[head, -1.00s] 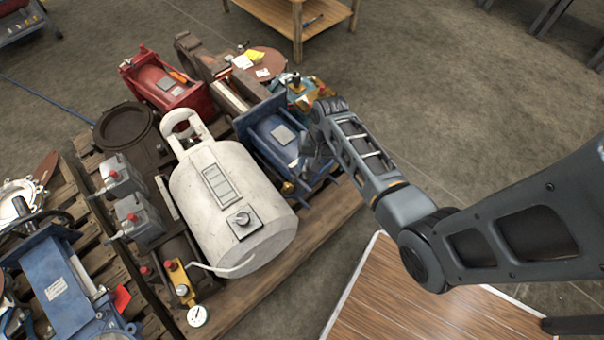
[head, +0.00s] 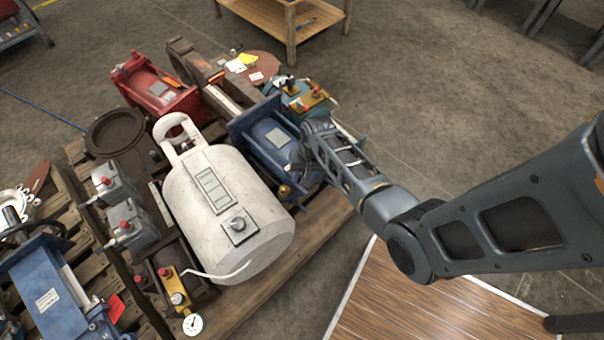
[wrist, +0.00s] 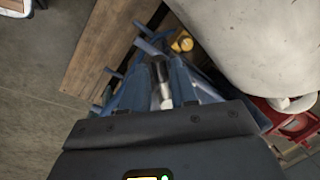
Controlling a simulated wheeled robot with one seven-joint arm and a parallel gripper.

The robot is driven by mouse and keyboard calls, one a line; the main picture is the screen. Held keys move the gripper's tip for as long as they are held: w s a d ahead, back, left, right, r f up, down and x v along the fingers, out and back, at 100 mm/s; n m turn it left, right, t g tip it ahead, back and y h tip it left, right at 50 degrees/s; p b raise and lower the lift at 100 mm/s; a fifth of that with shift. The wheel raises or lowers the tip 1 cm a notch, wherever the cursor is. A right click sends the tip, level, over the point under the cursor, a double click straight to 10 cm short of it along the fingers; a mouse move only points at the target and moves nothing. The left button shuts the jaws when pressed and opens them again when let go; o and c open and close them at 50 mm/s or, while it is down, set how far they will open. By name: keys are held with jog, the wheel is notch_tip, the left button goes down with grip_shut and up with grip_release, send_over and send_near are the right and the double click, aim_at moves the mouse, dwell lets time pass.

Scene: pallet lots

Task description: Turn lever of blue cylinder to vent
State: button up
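The blue cylinder (head: 268,137) lies in a blue frame on the pallet, right of the large white tank, in the head view. A pale label is on its top and a brass fitting (head: 284,191) at its near end. My gripper (head: 303,165) is low over the cylinder's right near side and covers part of it. In the wrist view, blue metal parts and a pale rod (wrist: 163,88) show just beyond the dark gripper body, with a round brass fitting (wrist: 181,42) close by. I cannot make out the lever or whether the fingers are apart.
A teal unit with brass fittings (head: 305,100) is just behind. A red unit (head: 160,88) is at the back left.

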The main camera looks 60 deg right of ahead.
grip_shut()
jog(key=shift+d, duration=0.1)
dwell(0.4)
jog(key=shift+s+d+n+g+y, duration=0.25)
jog(key=shift+d+n, duration=0.25)
jog(key=shift+n, duration=0.8)
jog(key=shift+s+d+n+g, duration=0.15)
jog(key=shift+s+d+n, duration=0.25)
jog(key=shift+n, duration=0.9)
jog(key=shift+s+d+n+g+y, duration=0.2)
jog(key=shift+d+n, duration=0.35)
jog(key=shift+n, duration=0.75)
jog(key=shift+o, duration=1.7)
grip_release()
jog(key=shift+s, duration=0.1)
